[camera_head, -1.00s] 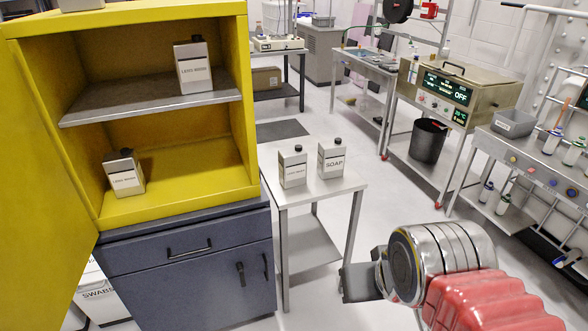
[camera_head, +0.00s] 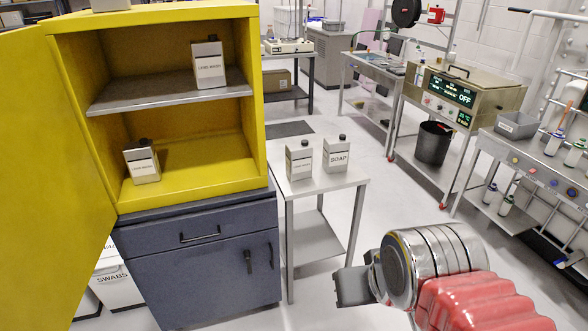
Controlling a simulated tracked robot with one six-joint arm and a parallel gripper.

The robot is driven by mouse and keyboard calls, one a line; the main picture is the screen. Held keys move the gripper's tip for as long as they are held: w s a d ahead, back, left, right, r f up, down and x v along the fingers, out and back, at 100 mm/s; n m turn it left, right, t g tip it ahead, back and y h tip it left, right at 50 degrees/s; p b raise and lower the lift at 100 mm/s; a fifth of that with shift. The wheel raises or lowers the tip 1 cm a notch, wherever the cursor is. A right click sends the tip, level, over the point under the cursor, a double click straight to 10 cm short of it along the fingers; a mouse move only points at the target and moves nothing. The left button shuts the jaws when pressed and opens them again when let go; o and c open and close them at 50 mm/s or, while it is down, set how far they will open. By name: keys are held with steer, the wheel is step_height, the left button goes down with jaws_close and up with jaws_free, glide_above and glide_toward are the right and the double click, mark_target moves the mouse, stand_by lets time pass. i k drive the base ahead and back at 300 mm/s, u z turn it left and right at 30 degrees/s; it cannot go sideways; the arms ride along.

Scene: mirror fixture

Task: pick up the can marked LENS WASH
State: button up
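A metal can with a dark cap stands on the upper shelf of the yellow cabinet; this upper can (camera_head: 209,66) has a white label that seems to read LENS WASH. A lower can (camera_head: 142,162) on the cabinet floor and a similar can (camera_head: 299,161) on the small steel table have like labels, too small to read surely. Beside the latter stands a can marked SOAP (camera_head: 336,155). My gripper (camera_head: 352,287) is at the lower middle, in front of the table and apart from all cans. Its fingers are not clearly visible.
The yellow cabinet (camera_head: 185,15) stands open on a blue-grey base unit (camera_head: 205,262), its door at left. The steel table (camera_head: 325,182) is to its right. A black bin (camera_head: 432,143) and a steel bench (camera_head: 540,160) are farther right. Floor is clear between.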

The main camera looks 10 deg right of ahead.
mark_target(299, 156)
steer(key=u, duration=0.5)
steer(key=k, duration=1.1)
steer(key=z, duration=0.3)
steer(key=i, duration=1.65)
steer(key=u, duration=0.6)
steer(key=i, duration=0.8)
steer(key=u, duration=0.15)
